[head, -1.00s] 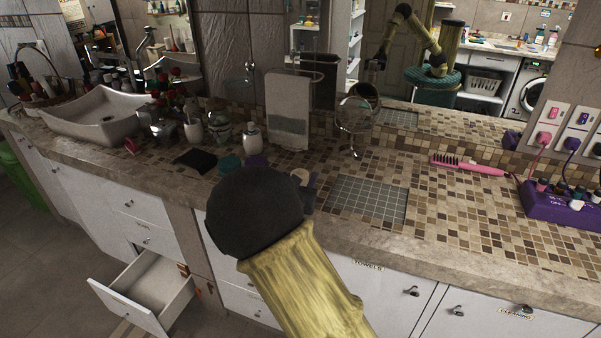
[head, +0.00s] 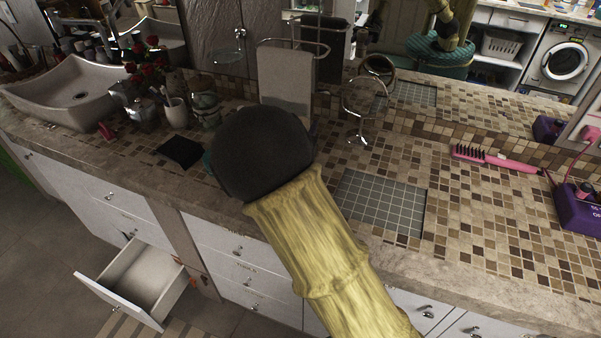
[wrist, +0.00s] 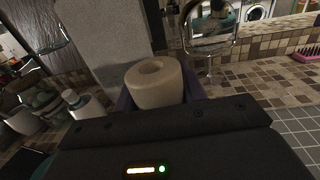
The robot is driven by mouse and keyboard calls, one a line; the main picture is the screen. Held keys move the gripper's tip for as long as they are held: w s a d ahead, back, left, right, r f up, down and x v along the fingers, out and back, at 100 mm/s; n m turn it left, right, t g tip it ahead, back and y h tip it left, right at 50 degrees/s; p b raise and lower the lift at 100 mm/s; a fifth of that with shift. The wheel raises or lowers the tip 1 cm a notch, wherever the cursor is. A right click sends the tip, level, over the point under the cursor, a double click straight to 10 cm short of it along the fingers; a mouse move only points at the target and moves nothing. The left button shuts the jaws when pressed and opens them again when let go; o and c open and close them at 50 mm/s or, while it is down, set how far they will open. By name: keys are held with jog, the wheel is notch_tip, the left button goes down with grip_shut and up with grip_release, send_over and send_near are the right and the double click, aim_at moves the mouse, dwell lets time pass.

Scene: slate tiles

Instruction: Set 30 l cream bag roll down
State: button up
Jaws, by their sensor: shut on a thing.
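The cream bag roll (wrist: 154,86) shows in the wrist view, upright with the hole in its top facing up. My gripper (wrist: 158,97) is shut on it, with a purple finger at each side. The roll's lower part is hidden by the dark gripper body, so I cannot tell whether it touches the counter. In the head view my dark wrist hides the gripper and the roll. The tiled counter (head: 455,235) runs below and around my arm. A grey grid-patterned square (head: 382,203) lies on it, right of my wrist.
A round mirror (head: 362,98) on a stand and a hanging grey towel (head: 286,80) are behind. A white bottle (wrist: 82,103) stands left of the roll. A dark square (head: 180,151) lies farther left. A pink brush (head: 495,158) lies right. An open drawer (head: 140,282) juts out below.

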jog(key=shift+w, duration=0.1)
jog(key=shift+r, duration=0.1)
jog(key=shift+f, duration=3.15)
jog(key=shift+f, duration=0.1)
jog(key=shift+f, duration=1.8)
